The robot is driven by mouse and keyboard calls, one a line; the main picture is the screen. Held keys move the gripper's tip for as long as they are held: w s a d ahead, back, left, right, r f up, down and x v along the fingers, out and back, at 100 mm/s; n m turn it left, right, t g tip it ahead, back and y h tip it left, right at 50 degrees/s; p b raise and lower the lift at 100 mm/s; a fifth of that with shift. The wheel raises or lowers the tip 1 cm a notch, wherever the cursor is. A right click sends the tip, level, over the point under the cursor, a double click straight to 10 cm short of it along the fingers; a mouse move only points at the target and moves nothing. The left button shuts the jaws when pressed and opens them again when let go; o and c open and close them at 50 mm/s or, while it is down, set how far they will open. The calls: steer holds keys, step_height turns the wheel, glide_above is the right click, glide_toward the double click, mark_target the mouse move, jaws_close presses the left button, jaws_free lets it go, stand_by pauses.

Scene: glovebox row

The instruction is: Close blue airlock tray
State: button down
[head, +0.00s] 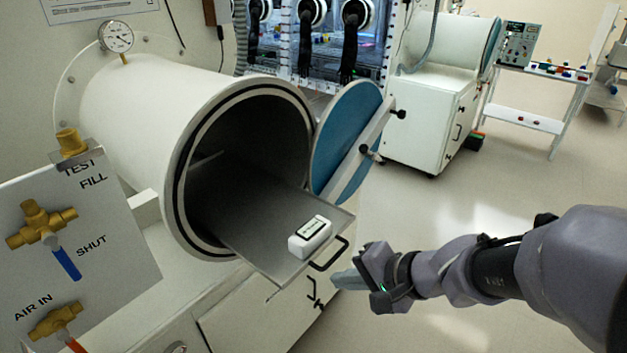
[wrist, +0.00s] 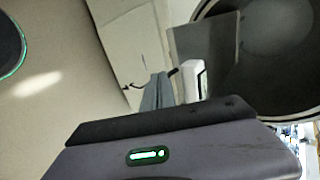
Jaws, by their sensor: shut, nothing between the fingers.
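The airlock tray (head: 255,222) is a flat grey metal plate sticking out of the open round airlock chamber (head: 250,130). It has a black handle (head: 331,257) on its front edge. A white box (head: 310,237) with a dark-edged label lies on the tray near that edge. The airlock door (head: 345,130), blue on its face, hangs open at the right. My gripper (head: 340,280) is shut and empty, close to the handle at its lower right; whether it touches is unclear. In the wrist view, the tray (wrist: 205,45) and white box (wrist: 194,82) show beyond the fingers (wrist: 157,92).
A panel with brass valves (head: 75,250) stands at the left front. The cabinet (head: 260,310) is below the chamber. Another cabinet (head: 430,115) and a white trolley (head: 525,115) stand farther back. The floor (head: 470,200) at the right is clear.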

mark_target(228, 220)
steer(key=w+a+f, duration=0.1)
steer(key=a, duration=0.1)
steer(key=w+a+f+b, duration=0.1)
steer(key=w+a, duration=0.1)
steer(key=w+a+f, duration=0.1)
steer(key=a, duration=0.1)
steer(key=shift+w, duration=0.25)
steer(key=w+a, duration=0.5)
steer(key=a, duration=0.1)
steer(key=w+a, duration=0.5)
steer(key=a, duration=0.2)
steer(key=w+a, duration=0.5)
steer(key=a, duration=0.2)
steer(key=shift+w+p, duration=0.25)
steer(key=shift+p, duration=0.15)
